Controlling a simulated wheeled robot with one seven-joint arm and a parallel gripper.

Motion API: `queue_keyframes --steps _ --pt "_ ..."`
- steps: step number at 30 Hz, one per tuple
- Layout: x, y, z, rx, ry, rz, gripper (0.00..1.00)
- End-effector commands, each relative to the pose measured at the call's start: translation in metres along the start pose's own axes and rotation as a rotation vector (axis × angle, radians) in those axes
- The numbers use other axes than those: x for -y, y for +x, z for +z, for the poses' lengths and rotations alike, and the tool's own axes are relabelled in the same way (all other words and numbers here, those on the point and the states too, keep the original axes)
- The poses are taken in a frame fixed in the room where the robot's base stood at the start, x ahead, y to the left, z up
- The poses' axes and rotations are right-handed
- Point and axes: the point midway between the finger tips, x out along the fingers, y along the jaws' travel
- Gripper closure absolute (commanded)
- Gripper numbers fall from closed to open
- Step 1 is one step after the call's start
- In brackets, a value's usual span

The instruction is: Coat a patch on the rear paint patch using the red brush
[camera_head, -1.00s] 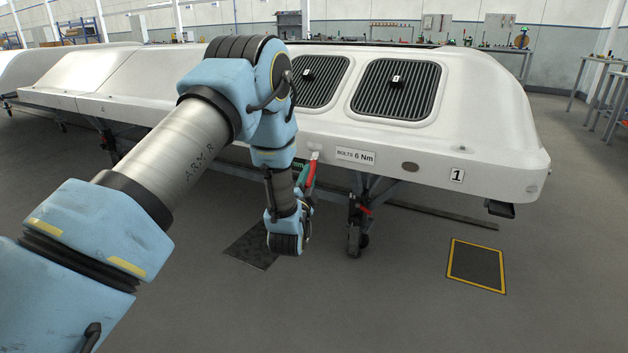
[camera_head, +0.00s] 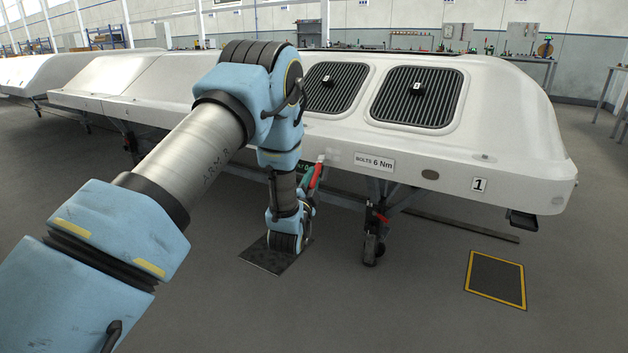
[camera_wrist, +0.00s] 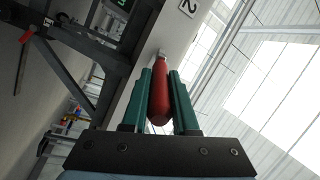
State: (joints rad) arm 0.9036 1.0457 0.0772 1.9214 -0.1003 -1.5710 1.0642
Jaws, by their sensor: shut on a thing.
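I cannot tell which mark is the rear paint patch.
The white shell (camera_head: 520,140) with two black grilles stands on a wheeled dark frame (camera_head: 376,215). A "BOLTS 6 Nm" label (camera_head: 374,162) is right of the brush. A yellow-edged floor mat (camera_head: 495,279) lies front right. Open floor lies in front.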

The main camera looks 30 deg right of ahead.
Motion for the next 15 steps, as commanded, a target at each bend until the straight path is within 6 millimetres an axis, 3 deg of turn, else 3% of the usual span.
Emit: queue_keyframes --steps 15 --pt "0.012 -0.043 0.008 0.0 0.0 0.002 1.0"
